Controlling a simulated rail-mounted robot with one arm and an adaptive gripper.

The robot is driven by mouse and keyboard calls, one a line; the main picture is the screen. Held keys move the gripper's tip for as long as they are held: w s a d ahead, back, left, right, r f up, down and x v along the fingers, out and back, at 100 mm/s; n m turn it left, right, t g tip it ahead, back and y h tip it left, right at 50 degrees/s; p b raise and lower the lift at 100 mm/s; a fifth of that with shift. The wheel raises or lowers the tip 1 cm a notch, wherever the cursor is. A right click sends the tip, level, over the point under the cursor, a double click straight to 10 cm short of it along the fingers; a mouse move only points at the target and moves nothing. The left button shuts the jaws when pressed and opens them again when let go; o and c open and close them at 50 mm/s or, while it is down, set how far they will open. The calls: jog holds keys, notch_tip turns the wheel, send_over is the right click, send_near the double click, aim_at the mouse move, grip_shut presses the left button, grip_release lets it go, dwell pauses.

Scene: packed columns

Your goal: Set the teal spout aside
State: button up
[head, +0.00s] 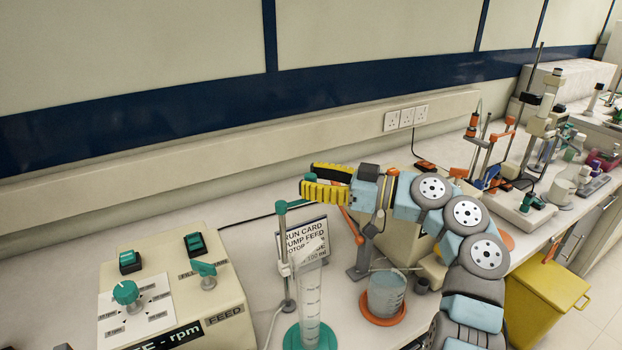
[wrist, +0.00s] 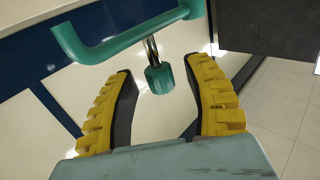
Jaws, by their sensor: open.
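The teal spout (head: 281,215) is a bent tube at the top of a thin upright stand, in front of the printed card. In the wrist view a teal bent tube (wrist: 125,45) crosses just beyond my fingers, with its end hooked up at the left. My gripper (head: 307,178) is open and empty, close above and to the right of the spout in the head view. I cannot tell whether a finger touches it.
A measuring cylinder (head: 310,305) on a teal base stands below the spout. A beaker (head: 386,293) sits on an orange-rimmed base to its right. The control box (head: 175,295) with switches is at the left. Bare bench (head: 120,232) lies behind the box.

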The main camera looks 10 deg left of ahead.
jog(key=s+d, duration=0.2)
jog(key=d, duration=0.9)
jog(key=shift+d, duration=0.2)
jog(key=shift+w, duration=0.1)
